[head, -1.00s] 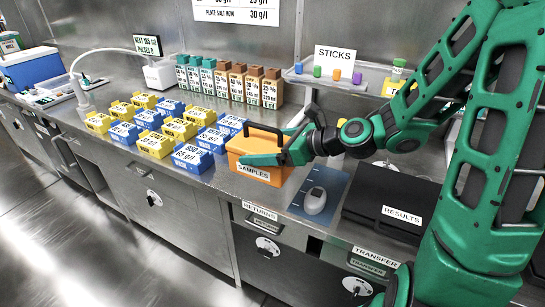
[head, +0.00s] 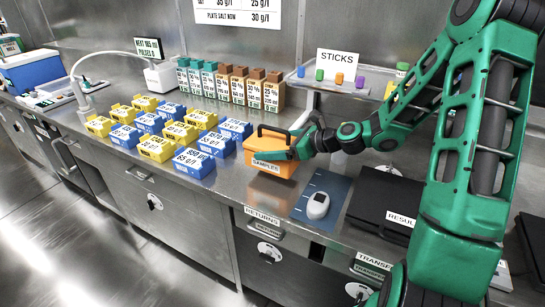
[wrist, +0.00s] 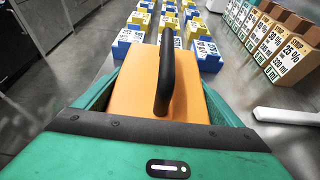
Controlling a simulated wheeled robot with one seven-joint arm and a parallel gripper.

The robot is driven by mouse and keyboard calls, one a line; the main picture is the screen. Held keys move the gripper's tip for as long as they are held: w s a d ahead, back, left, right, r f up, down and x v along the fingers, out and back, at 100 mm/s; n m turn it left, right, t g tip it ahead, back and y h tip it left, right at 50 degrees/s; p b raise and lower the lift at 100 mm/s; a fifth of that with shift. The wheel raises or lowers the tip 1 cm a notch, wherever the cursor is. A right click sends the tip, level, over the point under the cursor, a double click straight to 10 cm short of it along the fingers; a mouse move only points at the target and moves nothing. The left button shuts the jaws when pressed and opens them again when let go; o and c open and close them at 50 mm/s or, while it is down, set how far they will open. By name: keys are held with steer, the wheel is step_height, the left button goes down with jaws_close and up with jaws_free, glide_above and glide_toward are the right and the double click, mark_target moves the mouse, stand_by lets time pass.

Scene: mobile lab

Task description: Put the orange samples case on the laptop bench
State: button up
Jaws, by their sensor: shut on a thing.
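The orange samples case (head: 272,157) has a black handle and a white "SAMPLES" label. It is upright at the counter, right of the yellow and blue boxes in the head view. My gripper (head: 290,150) is shut on the case from the right, with a green finger along its front side. In the wrist view the case (wrist: 135,95) fills the middle, between the green fingers. I cannot make out a laptop bench for certain; a flat black object (head: 385,207) lies by a "RESULTS" label.
Several yellow and blue boxes (head: 187,160) stand in rows left of the case. Tall labelled cartons (head: 240,88) stand behind. A white device on a blue mat (head: 335,185) lies to the right, and a "STICKS" shelf (head: 355,88) stands at the back.

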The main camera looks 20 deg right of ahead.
steer(key=shift+w+f, duration=0.2)
steer(key=shift+f, duration=1.9)
steer(key=shift+f, duration=0.1)
steer(key=o, duration=1.3)
steer(key=shift+d, duration=0.1)
steer(key=v, duration=1.2)
steer(key=shift+s, duration=0.1)
